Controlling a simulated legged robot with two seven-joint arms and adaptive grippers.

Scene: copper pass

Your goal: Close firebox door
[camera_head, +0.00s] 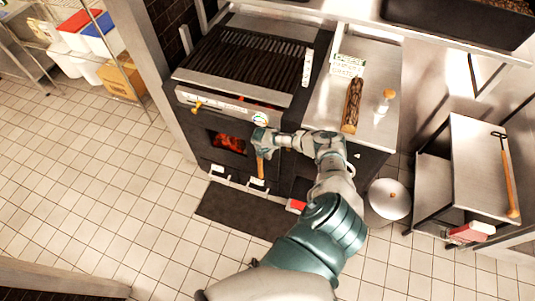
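The black grill stove (200,165) stands against the wall at top centre. Fire glows orange in the firebox opening (229,142) in its front. An upright wooden handle (260,169) shows just right of the fire, below my gripper. I cannot tell the firebox door's outline or how far it stands open. My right arm reaches up from the bottom and bends left. My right gripper (263,148) is at the stove front, by the top of the wooden handle. Its fingers are too small to tell whether they are shut on it. My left gripper is not in view.
A dark mat (225,208) lies before the stove. The steel counter (378,60) on the right holds a log (352,105) and a bottle (385,102). A white bucket (389,201) and a steel cart (475,150) stand right. Tiled floor on the left is clear.

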